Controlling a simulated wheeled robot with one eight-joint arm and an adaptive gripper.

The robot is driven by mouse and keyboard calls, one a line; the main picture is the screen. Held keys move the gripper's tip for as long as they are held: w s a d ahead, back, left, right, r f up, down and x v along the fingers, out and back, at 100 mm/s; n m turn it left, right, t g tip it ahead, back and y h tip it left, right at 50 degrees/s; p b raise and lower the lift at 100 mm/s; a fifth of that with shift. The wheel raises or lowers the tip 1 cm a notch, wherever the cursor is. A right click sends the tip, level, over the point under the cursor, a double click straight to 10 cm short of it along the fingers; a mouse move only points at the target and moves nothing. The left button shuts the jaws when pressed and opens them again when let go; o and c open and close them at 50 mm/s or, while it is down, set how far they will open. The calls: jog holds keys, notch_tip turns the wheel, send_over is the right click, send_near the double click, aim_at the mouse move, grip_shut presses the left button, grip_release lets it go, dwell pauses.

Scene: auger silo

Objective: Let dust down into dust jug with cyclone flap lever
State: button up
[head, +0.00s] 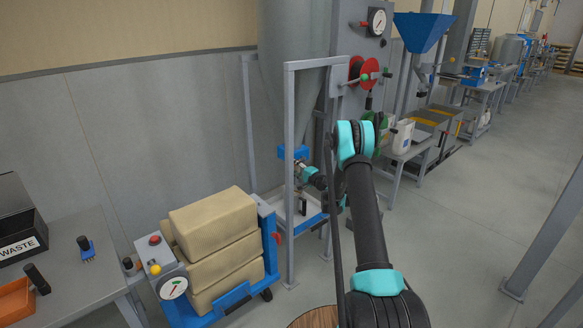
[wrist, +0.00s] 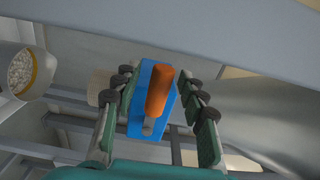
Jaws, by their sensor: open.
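The cyclone flap lever has an orange handle (wrist: 158,90) on a blue housing (wrist: 138,122). The blue housing also shows in the head view (head: 293,152), under the grey cyclone cone (head: 292,60). My gripper (wrist: 159,82) is open, with one finger on each side of the handle and a visible gap on both sides. In the head view my gripper (head: 301,172) is just below the blue housing and hides the handle. A pale round vessel (wrist: 22,72) with a yellowish rim and grainy contents is at the wrist view's left; I cannot tell if it is the dust jug.
A grey frame post (head: 289,170) stands close beside my gripper. A blue cart (head: 238,296) with stacked tan sacks (head: 215,226) is in front of it. A grey bench (head: 75,270) with a waste box (head: 18,246) is at left.

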jog(key=v, duration=1)
jog(key=shift+s+d, duration=0.2)
jog(key=shift+s, duration=0.15)
jog(key=shift+r, duration=0.1)
jog(key=s+a+r+n+g+h, duration=0.1)
jog(key=s+a+r+n+g, duration=0.15)
jog(key=s, duration=0.45)
jog(key=s+a+r+n+g+h, duration=0.1)
jog(key=s+a+r+n+g, duration=0.1)
jog(key=s+r, duration=0.35)
jog(key=s+a+r+n+g+h, duration=0.1)
jog(key=s+a+r+n+g, duration=0.1)
jog(key=s, duration=0.7)
jog(key=s+d+f+n+g+h, duration=0.1)
jog(key=s+d+h, duration=0.1)
jog(key=s, duration=0.8)
jog(key=s+d+f+n+g+h, duration=0.1)
jog(key=s+d+f+h, duration=0.1)
jog(key=s, duration=0.8)
jog(key=s+d+f+n+g+h, duration=0.1)
jog(key=s+d, duration=0.4)
jog(key=s, duration=0.5)
jog(key=n+g+h, duration=0.1)
jog(key=h, duration=0.1)
jog(key=shift+s+f+h, duration=0.25)
jog(key=shift+s+h, duration=0.05)
jog(key=shift+c, duration=0.5)
